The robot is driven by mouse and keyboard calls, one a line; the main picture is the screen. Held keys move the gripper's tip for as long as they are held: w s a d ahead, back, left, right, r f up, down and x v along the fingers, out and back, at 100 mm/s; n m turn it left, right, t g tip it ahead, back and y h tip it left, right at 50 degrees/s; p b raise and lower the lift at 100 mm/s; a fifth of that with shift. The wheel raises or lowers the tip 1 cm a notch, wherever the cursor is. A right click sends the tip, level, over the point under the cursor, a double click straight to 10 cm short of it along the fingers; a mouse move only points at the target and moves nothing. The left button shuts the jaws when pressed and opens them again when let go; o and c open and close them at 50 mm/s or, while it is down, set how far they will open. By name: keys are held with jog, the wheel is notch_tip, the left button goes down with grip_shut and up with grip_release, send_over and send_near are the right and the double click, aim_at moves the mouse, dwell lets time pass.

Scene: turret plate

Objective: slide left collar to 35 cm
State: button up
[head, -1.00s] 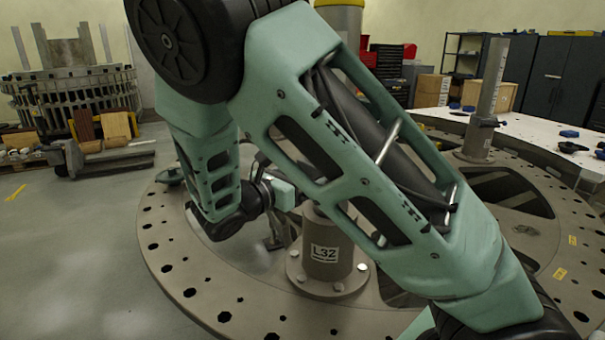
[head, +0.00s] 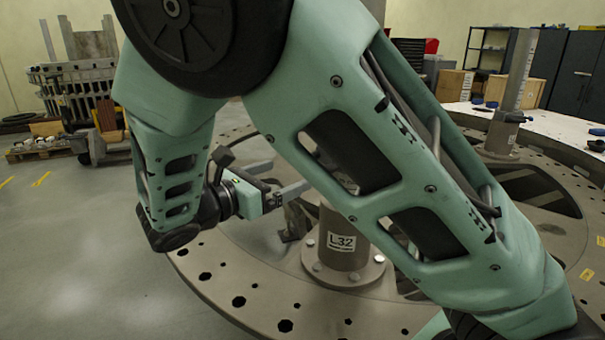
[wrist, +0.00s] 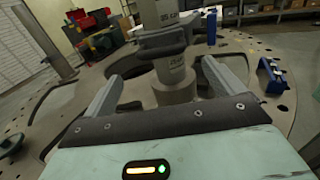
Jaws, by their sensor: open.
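The left post (head: 340,225) with an L32 label rises from a bolted flange on the turret plate (head: 245,300); my arm hides its upper part in the head view. In the wrist view my gripper (wrist: 162,72) has a finger on either side of the post's line, with the collar ahead. Contact cannot be told.
A second post (head: 520,75) with its own dark collar (head: 508,116) stands at the right. A white table (head: 560,125) with small blue items is behind it. In the wrist view a blue object (wrist: 272,75) lies on the plate at right.

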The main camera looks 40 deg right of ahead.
jog(key=a, duration=0.6)
jog(key=shift+s+b, duration=0.35)
jog(key=shift+b, duration=0.05)
